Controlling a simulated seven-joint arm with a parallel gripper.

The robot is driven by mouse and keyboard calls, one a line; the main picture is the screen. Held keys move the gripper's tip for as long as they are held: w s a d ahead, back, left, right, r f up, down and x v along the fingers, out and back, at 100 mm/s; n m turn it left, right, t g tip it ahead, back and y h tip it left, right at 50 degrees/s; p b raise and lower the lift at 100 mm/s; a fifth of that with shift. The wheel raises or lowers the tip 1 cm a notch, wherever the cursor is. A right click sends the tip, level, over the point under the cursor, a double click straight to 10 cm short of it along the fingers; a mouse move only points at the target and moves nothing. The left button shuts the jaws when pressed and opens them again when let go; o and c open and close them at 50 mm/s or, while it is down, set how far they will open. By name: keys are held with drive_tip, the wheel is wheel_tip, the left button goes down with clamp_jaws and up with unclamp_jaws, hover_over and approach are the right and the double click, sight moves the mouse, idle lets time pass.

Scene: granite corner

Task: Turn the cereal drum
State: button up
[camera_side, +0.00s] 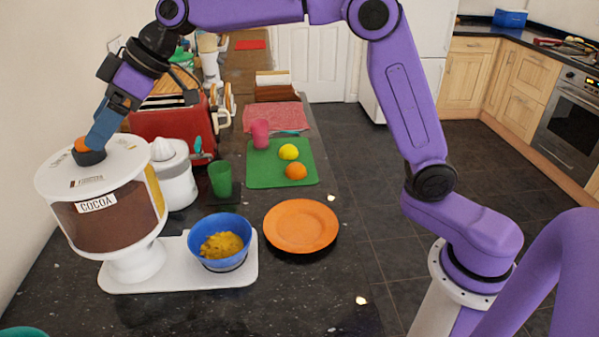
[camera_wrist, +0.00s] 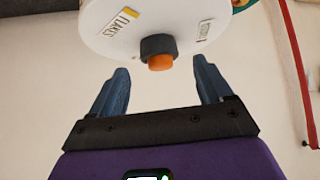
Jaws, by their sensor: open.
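The cereal drum (camera_side: 103,208) stands on a white base at the left, its COCOA label and brown contents facing the side camera. Its white lid (camera_wrist: 105,35) carries an orange knob (camera_wrist: 160,62) in a dark collar. A FLAKES label shows on the lid in the wrist view. My gripper (camera_wrist: 160,68) is open, with a blue finger on each side of the knob's line and visible gaps to it. In the side view, my gripper (camera_side: 92,143) is at the knob, partly hiding it. A blue bowl (camera_side: 206,254) holding yellow flakes sits on the base beside the drum.
An orange plate (camera_side: 300,226) lies right of the bowl. Behind are a green board (camera_side: 265,172) with fruit, a green cup (camera_side: 220,180), a white juicer (camera_side: 176,185) and a red toaster (camera_side: 178,122). The wall is close on the left. The front counter is mostly clear.

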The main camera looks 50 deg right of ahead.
drive_tip(key=v, duration=1.3)
drive_tip(key=s+d+f+g+h, duration=0.2)
drive_tip(key=s+d+f, duration=0.2)
drive_tip(key=s+f, duration=0.4)
drive_tip(key=s+d+f+g+h, duration=0.1)
drive_tip(key=s+d+f, duration=0.3)
drive_tip(key=s+f, duration=0.5)
drive_tip(key=shift+s+g+h, duration=0.4)
drive_tip(key=shift+s+h, duration=0.3)
drive_tip(key=shift+s, duration=1.45)
drive_tip(key=shift+d, duration=0.1)
